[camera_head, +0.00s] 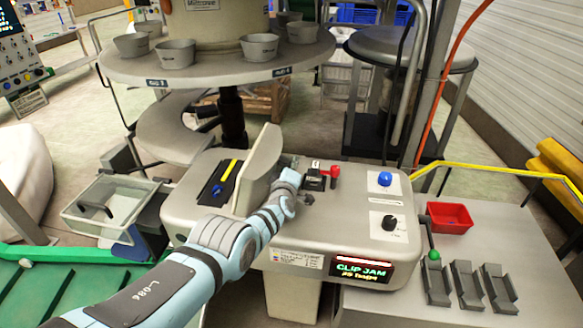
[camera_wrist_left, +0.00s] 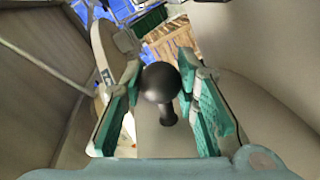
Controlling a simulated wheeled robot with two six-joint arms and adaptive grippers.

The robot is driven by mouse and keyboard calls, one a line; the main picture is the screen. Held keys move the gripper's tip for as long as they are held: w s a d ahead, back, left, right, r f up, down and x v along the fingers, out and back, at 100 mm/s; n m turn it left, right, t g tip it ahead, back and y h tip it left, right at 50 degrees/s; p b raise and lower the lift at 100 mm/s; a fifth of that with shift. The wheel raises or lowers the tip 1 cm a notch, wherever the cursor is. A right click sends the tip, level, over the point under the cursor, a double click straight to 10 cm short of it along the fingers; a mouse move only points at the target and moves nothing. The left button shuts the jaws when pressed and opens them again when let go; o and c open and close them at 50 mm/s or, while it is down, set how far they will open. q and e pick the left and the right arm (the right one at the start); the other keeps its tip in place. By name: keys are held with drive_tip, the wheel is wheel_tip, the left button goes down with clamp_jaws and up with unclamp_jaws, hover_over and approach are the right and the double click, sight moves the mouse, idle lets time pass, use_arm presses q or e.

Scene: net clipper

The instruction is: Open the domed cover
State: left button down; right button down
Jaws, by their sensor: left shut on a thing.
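The domed cover (camera_head: 261,168) is a grey curved panel on the machine top, standing steeply raised beside my left wrist in the head view. My left gripper (camera_head: 303,184) is just right of it, its fingers small and partly hidden there. In the left wrist view, a round black knob (camera_wrist_left: 160,82) on a short stalk lies between the green finger pads of my left gripper (camera_wrist_left: 163,95), which is shut on it. Where the stalk joins the cover is hard to make out. My right gripper is not in view.
The machine's console (camera_head: 372,262) carries a red lever (camera_head: 333,172), a blue button (camera_head: 385,178), a black dial (camera_head: 389,222) and a "CLIP JAM" display (camera_head: 361,271). A round table with grey cups (camera_head: 259,47) stands behind. A red tray (camera_head: 450,217) sits at right.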

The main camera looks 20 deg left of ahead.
use_arm(q)
drive_tip(key=c, duration=1.2)
unclamp_jaws()
